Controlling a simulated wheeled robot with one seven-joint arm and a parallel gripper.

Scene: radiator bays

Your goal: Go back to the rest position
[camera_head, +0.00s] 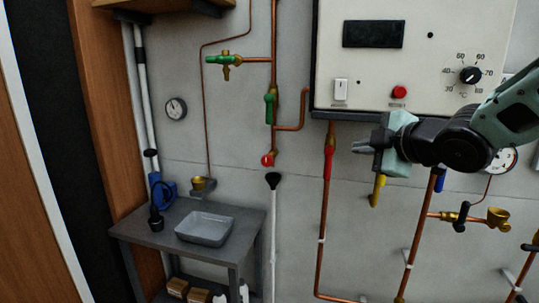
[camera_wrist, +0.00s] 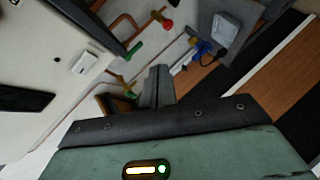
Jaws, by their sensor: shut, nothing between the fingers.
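My gripper (camera_head: 362,149) is at the right of the head view, in front of the wall just below the white control panel (camera_head: 330,60). Its fingers point left and are closed together with nothing between them. In the wrist view the shut fingers (camera_wrist: 158,85) stick up from the dark gripper edge. My arm reaches in from the right edge of the head view and hides part of the panel's lower right and some pipework. A yellow handle (camera_head: 377,190) hangs just below my gripper, and I cannot tell whether they touch.
Copper pipes with a green-handled valve (camera_head: 270,107), a red knob (camera_head: 267,160) and a red handle (camera_head: 328,162) run down the wall. A gauge (camera_head: 502,160) is beside my arm. A grey table (camera_head: 150,235) with a tray (camera_head: 204,243) stands lower left. The wall between is mostly open.

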